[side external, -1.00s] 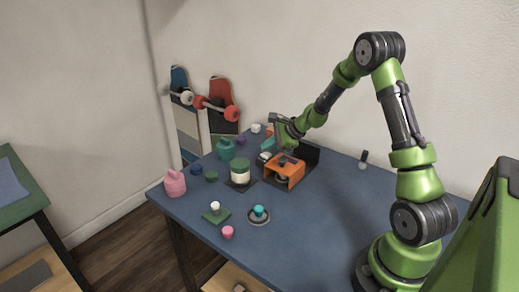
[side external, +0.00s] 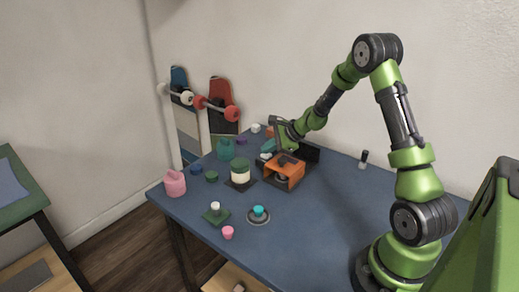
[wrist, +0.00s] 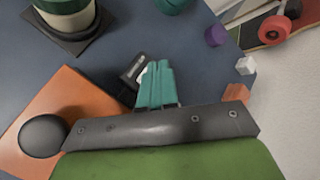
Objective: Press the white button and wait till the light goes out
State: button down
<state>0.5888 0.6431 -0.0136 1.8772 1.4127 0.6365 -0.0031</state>
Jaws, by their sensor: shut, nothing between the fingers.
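My gripper (wrist: 157,84) has teal fingers pressed together, with nothing between them. In the wrist view, a small dark block (wrist: 133,70) with a white part (wrist: 143,74), which looks like the white button, lies right beside the fingers, partly hidden by them. I cannot tell whether they touch it. In the side view, my gripper (side external: 268,147) is at the back of the blue table, just above and behind the dark and white block (side external: 264,157). No lit lamp can be made out clearly.
An orange housing (side external: 287,175) stands close beside my gripper. A green and cream canister (side external: 240,172) is in front. A white knob on a green base (side external: 215,208) and a teal-topped round piece (side external: 259,214) stand nearer the front. The table's right part is mostly clear.

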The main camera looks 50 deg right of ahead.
aim_at(269, 155)
jog(key=shift+f, duration=0.2)
dwell(0.5)
jog(key=shift+r, duration=0.95)
jog(key=shift+r, duration=2.5)
